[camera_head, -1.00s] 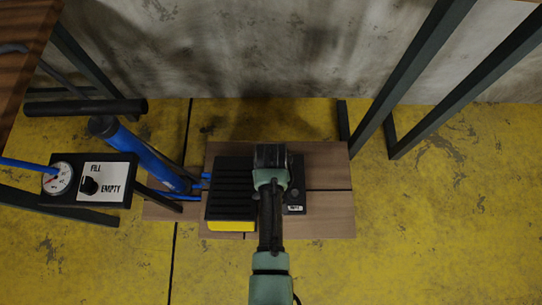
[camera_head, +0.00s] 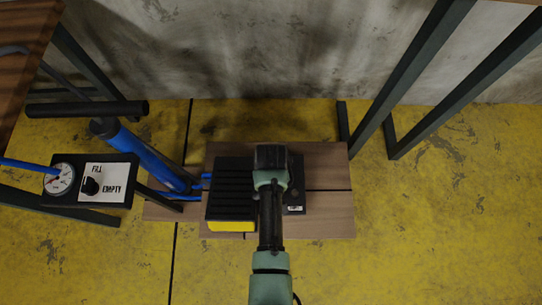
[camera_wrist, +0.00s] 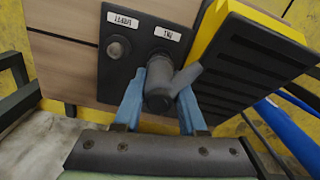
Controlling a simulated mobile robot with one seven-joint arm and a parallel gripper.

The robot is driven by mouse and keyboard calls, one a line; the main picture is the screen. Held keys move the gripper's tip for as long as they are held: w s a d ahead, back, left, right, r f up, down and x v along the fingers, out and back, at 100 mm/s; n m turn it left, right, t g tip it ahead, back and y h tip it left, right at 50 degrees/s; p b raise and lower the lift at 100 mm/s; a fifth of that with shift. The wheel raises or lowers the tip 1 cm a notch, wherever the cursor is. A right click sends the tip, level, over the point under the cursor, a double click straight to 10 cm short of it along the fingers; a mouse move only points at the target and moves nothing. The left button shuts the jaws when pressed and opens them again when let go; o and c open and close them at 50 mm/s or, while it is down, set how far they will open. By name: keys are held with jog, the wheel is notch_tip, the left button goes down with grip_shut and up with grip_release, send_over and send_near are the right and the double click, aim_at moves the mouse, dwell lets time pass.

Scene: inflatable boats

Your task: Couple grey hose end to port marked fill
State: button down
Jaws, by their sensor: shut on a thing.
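My gripper (camera_wrist: 161,84) is shut on the grey hose end (camera_wrist: 157,97), a thick stub with a side branch toward the upper right. In the wrist view, the hose end stands over the black port panel (camera_wrist: 112,66), just below the right-hand label (camera_wrist: 168,33), which is upside down and seems to read FILL. I cannot tell whether it is seated in the port. A round dark port (camera_wrist: 118,47) shows uncovered below the other label (camera_wrist: 123,18), likely EMPTY. In the head view, my gripper (camera_head: 270,158) covers the hose end and part of the panel (camera_head: 297,180).
A black and yellow foot pump (camera_head: 230,190) sits beside the panel on a wooden board (camera_head: 330,215). A blue hand pump (camera_head: 150,158) with a black handle leans at left. A gauge box (camera_head: 65,200) has a FILL/EMPTY knob. The yellow floor at right is open.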

jog(key=shift+f+b, duration=0.6)
jog(key=shift+f, duration=0.3)
dwell(0.4)
jog(key=shift+c, duration=2)
grip_release()
